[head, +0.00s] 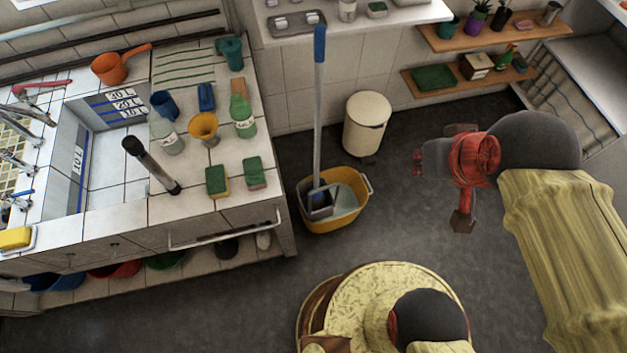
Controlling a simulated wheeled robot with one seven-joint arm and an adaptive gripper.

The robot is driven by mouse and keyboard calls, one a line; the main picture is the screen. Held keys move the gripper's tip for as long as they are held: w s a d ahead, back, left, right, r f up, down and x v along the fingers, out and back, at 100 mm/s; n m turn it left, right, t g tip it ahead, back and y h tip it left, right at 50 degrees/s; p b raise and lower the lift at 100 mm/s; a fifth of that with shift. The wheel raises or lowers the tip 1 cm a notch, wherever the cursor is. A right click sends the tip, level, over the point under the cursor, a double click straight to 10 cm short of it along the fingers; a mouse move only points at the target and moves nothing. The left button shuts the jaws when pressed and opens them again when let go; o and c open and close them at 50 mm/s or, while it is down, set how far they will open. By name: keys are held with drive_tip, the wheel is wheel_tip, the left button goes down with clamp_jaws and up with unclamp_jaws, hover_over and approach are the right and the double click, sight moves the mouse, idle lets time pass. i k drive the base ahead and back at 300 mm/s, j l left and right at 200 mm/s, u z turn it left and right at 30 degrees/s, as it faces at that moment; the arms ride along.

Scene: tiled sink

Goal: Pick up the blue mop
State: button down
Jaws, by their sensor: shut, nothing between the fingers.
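The blue mop (318,120) stands nearly upright in a yellow bucket (350,216) on the floor. It has a blue grip at the top of a long grey pole, and its lower end goes into a grey wringer at the bucket's left side. The mop head is hidden. My gripper (419,158) is in the air to the right of the mop, pointing left. It is shut and empty, with a clear gap between it and the pole.
A tiled sink counter (130,222) with bottles, sponges and cups stands left of the bucket. A cream bin (367,123) stands behind it by the wall. Wooden shelves (480,38) and a white ledge (360,24) are at the back. Dark floor is clear right of the bucket.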

sight(319, 199)
drive_tip(key=z, duration=1.45)
drive_tip(key=u, duration=0.5)
drive_tip(key=j+u, duration=0.1)
drive_tip(key=u, duration=1.4)
drive_tip(key=k+j+z, duration=0.2)
drive_tip(key=j+z, duration=0.2)
drive_tip(key=k+j+z, duration=0.5)
drive_tip(key=z, duration=0.25)
drive_tip(key=i+j, duration=0.35)
